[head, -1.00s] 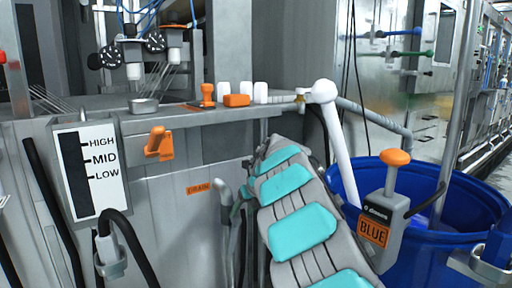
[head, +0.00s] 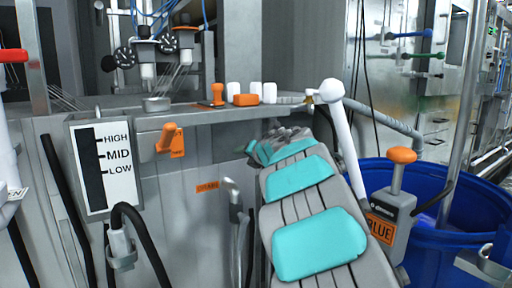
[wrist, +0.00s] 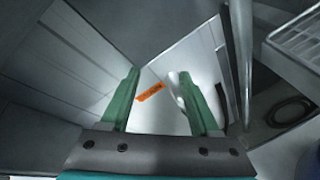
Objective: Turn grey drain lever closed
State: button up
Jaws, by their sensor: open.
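The grey drain lever (head: 234,194) is on the front panel of the grey machine, just right of an orange label (head: 207,187). Its grey handle points up and slightly left in the head view. In the wrist view the lever (wrist: 177,88) shows pale and partly hidden behind the right green finger. The label (wrist: 150,92) shows between the fingers there. My gripper (wrist: 159,75) is open with nothing between its fingers, facing the panel.
A HIGH/MID/LOW level gauge (head: 104,168) and an orange lever (head: 170,140) are on the panel to the left. Bottles and an orange block (head: 246,99) stand on the ledge above. A blue tub (head: 459,240) stands right of my arm.

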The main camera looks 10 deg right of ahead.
jog(key=shift+s+d+r+m+t+h, duration=0.3)
jog(key=shift+d+r+m+t+h, duration=0.15)
jog(key=shift+d+r+m, duration=0.45)
jog(key=shift+s+d+r+m+t+h, duration=0.35)
jog(key=shift+d+r+m, duration=0.3)
jog(key=shift+r+m, duration=0.4)
jog(key=shift+w+f, duration=0.1)
jog(key=shift+c, duration=0.3)
